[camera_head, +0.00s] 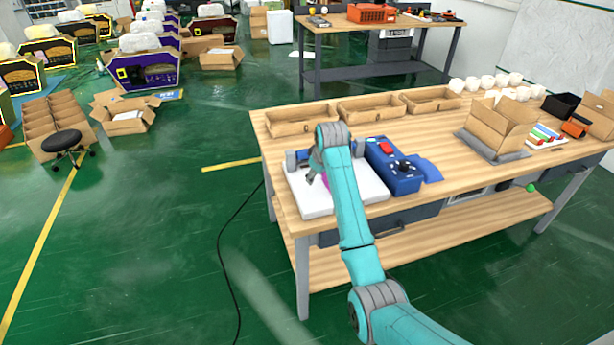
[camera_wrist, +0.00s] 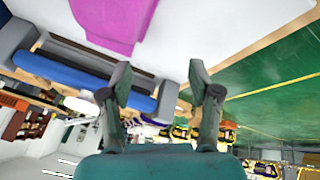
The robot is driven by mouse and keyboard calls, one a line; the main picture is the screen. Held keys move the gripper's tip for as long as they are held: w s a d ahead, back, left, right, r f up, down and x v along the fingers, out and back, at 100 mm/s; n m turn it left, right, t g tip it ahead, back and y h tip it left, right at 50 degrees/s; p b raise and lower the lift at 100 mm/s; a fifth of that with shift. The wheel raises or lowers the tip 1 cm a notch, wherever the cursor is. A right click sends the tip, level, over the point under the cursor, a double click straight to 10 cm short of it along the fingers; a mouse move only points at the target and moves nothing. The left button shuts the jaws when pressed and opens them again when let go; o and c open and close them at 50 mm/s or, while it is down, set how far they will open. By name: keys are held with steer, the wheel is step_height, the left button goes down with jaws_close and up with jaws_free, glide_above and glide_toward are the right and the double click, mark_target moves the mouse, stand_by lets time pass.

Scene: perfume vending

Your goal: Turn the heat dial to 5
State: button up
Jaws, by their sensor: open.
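The blue control box (camera_head: 396,172) stands on the wooden table, with a red switch (camera_head: 385,147) and a black dial (camera_head: 404,166) on top. The dial's numbers are too small to read. My gripper (camera_head: 312,178) is over the white slab (camera_head: 370,188) to the left of the box, apart from the dial and partly hidden by my arm. In the wrist view its two fingers (camera_wrist: 158,82) are spread with nothing held between them. The dial is not seen there. A magenta piece (camera_wrist: 115,20) lies on the white slab beside a blue bar (camera_wrist: 75,72) with grey ends.
Cardboard trays (camera_head: 300,122) line the table's back edge. An open cardboard box (camera_head: 497,128) stands to the right, with white cups (camera_head: 500,80) behind it. A blue sheet (camera_head: 431,170) lies right of the control box.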

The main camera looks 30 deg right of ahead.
steer(key=shift+w+a+f, duration=0.15)
steer(key=shift+a, duration=0.4)
steer(key=shift+w+a+f, duration=0.1)
steer(key=shift+a, duration=0.45)
